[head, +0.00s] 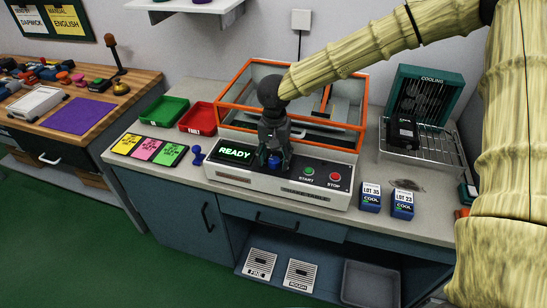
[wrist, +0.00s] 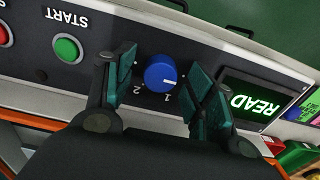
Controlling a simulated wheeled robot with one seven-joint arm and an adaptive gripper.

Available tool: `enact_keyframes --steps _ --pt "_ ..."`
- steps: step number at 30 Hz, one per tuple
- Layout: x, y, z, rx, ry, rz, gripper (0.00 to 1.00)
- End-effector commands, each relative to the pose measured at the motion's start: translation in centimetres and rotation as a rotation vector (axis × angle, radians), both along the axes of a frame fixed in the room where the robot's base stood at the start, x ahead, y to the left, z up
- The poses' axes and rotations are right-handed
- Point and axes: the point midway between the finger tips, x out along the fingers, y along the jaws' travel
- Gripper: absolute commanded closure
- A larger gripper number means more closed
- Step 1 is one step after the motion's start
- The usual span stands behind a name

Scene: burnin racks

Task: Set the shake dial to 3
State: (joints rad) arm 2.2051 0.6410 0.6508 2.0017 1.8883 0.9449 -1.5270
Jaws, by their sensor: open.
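The shake dial (wrist: 160,73) is a round blue knob on the front panel of the white machine (head: 325,196). In the wrist view it has a white pointer mark aimed to the right. The numerals 1 and 2 show beside it, inverted; I cannot see a 3. My gripper (wrist: 158,78) is open, with one finger on each side of the dial and gaps to both. In the head view the dial (head: 274,162) is partly hidden by the fingers, which point down at the panel.
The machine's lit display (head: 235,151) reads READY. A green START button (head: 309,171) and red STOP button (head: 335,177) sit right of the dial. An orange-framed enclosure (head: 238,95) stands behind. Blue lot boxes (head: 371,197) are at the right, a blue joystick-like object (head: 197,154) at the left.

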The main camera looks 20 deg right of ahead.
Motion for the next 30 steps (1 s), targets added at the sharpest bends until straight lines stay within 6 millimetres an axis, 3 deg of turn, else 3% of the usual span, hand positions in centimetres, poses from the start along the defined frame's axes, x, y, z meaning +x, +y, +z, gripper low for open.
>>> enact_keyframes --steps 1,8,16,30 --pt "0.0 0.0 0.01 0.0 0.0 0.0 0.51" --pt "0.0 0.0 0.02 0.0 0.0 0.0 0.92" --pt "-0.01 0.02 0.34 0.001 0.001 -0.043 0.92" --pt "0.01 0.02 0.29 0.0 0.002 -0.355 0.92"
